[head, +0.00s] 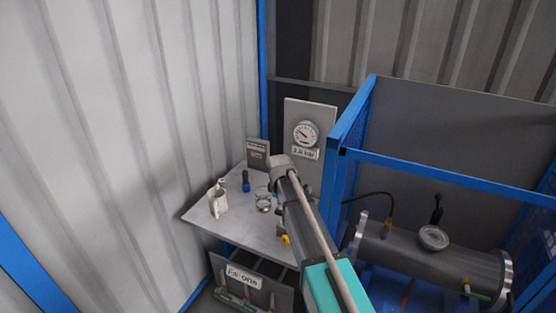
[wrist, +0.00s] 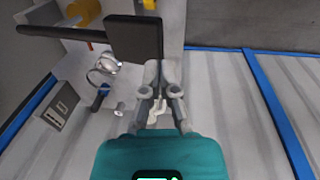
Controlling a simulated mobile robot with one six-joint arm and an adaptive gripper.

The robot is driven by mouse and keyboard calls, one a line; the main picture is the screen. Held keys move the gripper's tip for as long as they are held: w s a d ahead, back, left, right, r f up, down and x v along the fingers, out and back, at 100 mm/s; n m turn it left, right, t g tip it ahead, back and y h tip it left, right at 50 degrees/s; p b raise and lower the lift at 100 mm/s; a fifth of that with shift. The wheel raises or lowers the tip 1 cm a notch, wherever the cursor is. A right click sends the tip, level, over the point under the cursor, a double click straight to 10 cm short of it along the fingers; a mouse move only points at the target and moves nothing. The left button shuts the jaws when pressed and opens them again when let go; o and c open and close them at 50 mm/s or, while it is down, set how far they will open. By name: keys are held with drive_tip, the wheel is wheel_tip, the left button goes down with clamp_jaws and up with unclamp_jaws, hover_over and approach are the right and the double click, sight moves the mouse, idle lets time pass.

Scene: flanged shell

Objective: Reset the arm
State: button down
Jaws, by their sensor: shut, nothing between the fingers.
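My arm reaches from the lower right over a small grey table (head: 235,222) in the head view. The fingers of my gripper cannot be made out in that view. In the wrist view my gripper (wrist: 161,68) shows as two grey fingers, shut with their tips together and nothing held. A dark flat block (wrist: 135,40) with a rod lies just left of the fingertips in that picture; I cannot tell whether they touch.
Behind stands a panel with a gauge (head: 306,133). Right, a blue frame (head: 335,150) stands around the flanged shell (head: 400,248). A corrugated wall (head: 100,130) bounds the left.

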drive_tip(key=s+d+f+m+b, duration=0.2)
drive_tip(key=s+d+m, duration=0.2)
drive_tip(key=s, duration=0.4)
drive_tip(key=s+d+f+m+g+b, duration=0.1)
drive_tip(key=s+d+m, duration=0.3)
drive_tip(key=s, duration=0.4)
drive_tip(key=s+d+f+m+b, duration=0.3)
drive_tip(key=s+d, duration=0.3)
drive_tip(key=s, duration=0.2)
drive_tip(key=shift+s+m+y, duration=0.3)
drive_tip(key=shift+s+m, duration=0.1)
drive_tip(key=shift+m, duration=0.4)
drive_tip(key=shift+f, duration=0.1)
